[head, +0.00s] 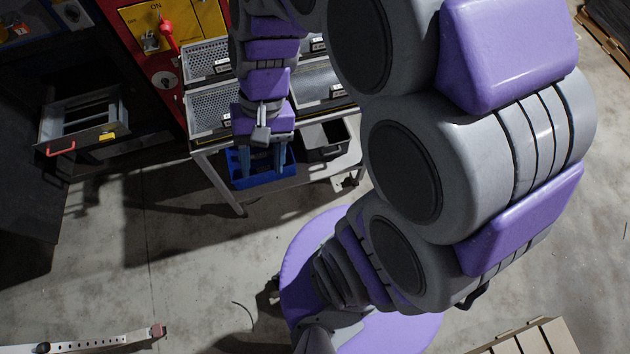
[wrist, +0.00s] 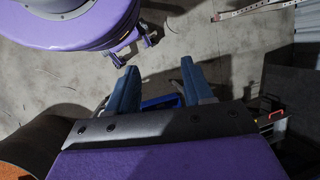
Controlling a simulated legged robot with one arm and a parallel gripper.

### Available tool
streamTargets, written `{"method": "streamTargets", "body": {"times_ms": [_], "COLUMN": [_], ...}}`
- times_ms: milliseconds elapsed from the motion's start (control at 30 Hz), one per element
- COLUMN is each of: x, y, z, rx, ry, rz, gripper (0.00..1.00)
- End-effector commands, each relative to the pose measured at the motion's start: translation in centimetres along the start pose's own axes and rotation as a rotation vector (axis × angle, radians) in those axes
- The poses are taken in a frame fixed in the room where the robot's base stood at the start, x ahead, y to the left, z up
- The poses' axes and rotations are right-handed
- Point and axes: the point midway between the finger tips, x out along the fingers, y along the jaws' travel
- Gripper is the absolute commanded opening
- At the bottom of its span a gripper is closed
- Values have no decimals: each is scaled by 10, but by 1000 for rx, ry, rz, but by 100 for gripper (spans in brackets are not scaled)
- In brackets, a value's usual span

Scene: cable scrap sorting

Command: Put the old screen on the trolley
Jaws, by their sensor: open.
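My gripper (head: 263,165) has its two blue fingers apart and nothing between them. It points down in front of a wheeled metal stand (head: 228,188), which may be the trolley; I cannot tell for sure. In the wrist view my gripper (wrist: 160,78) is open over the floor, with part of a blue crate showing between and behind the fingers. I cannot make out an old screen in either view. My arm hides a large part of the head view.
A blue crate (head: 262,181) and a dark bin (head: 325,139) sit on the stand's lower shelf; perforated metal trays (head: 208,110) are above. A red and yellow switch panel (head: 175,25) stands behind. Floor at lower left is mostly clear.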

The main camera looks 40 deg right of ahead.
Motion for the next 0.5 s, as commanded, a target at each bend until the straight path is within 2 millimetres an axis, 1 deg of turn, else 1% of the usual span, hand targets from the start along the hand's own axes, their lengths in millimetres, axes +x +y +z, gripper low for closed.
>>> {"method": "streamTargets", "body": {"times_ms": [33, 200, 300, 400, 500], "x": [0, 0, 0, 1, 1], "y": [6, 35, 50, 63, 71], "z": [13, 48, 63, 74, 79], "rx": [-42, -169, -229, -273, -296], "ry": [24, 93, 129, 152, 164], "rz": [37, 165, 227, 273, 300], "gripper": [51, 51, 51, 51, 51]}}
